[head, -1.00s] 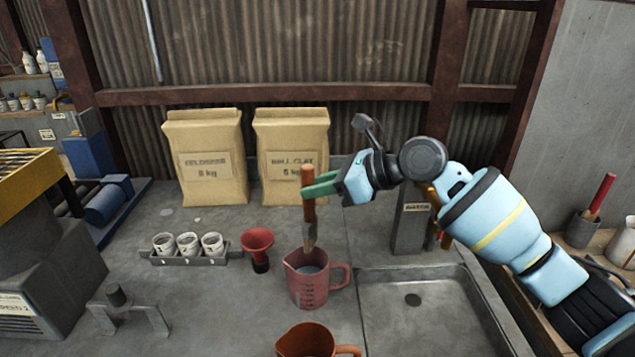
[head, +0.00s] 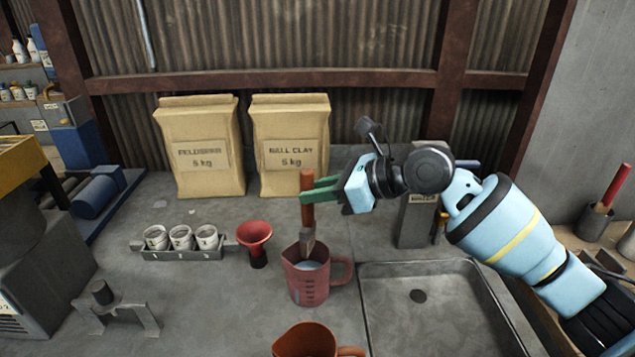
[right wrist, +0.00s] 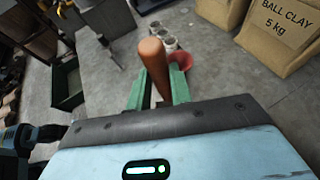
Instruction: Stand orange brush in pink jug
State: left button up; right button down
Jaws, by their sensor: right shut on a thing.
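The brush has an orange-brown handle (head: 308,205) and a grey tip (head: 308,240). It stands upright, tip down, over the mouth of the pink jug (head: 308,288), its tip at about rim height; I cannot tell whether it touches the jug. My right gripper (head: 310,191), with green fingers, is shut on the brush handle. In the right wrist view the handle (right wrist: 153,62) rises between the green fingers (right wrist: 157,88). The jug stands on the grey bench with its handle to the right and something pale inside.
An orange jug (head: 305,342) stands in front of the pink one. A red funnel (head: 255,236) and a rack of white cups (head: 182,251) are to the left. A sink (head: 440,325) is to the right. Paper sacks (head: 200,150) stand behind.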

jog(key=shift+f, duration=5.25)
jog(key=c, duration=1.2)
grip_release()
jog(key=shift+o, duration=0.2)
send_near(311, 237)
jog(key=shift+w+a+f, duration=0.25)
jog(key=shift+w+f, duration=0.1)
jog(key=shift+f, duration=0.05)
